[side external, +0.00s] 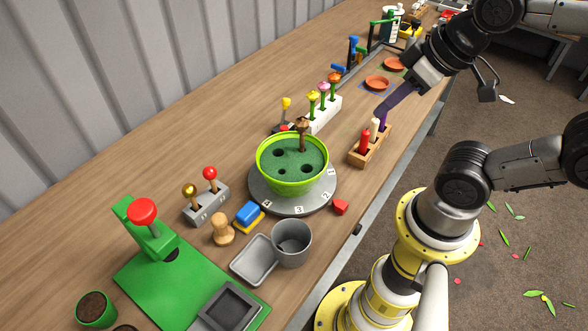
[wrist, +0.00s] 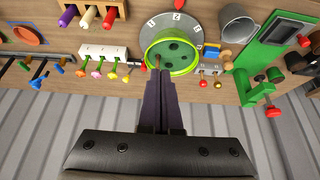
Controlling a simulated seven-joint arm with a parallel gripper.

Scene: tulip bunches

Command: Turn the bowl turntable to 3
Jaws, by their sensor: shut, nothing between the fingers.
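The bowl turntable is a grey disc (side external: 262,196) with white number tags 1, 2, 3 and one more farther left along its near rim. It carries a lime-green bowl (side external: 288,180) with dark green filling, several holes and a brown wilted flower (side external: 302,136). A red pointer (side external: 340,207) lies by the rim, nearest tag 2. The wrist view also shows the disc (wrist: 209,32), the bowl (wrist: 147,52) and the pointer (wrist: 178,4). My gripper (wrist: 160,73) is shut and empty. In the side view my gripper (side external: 381,112) is right of the bowl, above the peg rack, apart from the turntable.
A wooden rack (side external: 360,157) with red, white and purple pegs stands right of the turntable. A white flower block (side external: 325,115) is behind. Two levers (side external: 205,200), a blue-yellow block (side external: 249,214), a grey cup (side external: 292,243) and a green press (side external: 150,245) stand left and in front.

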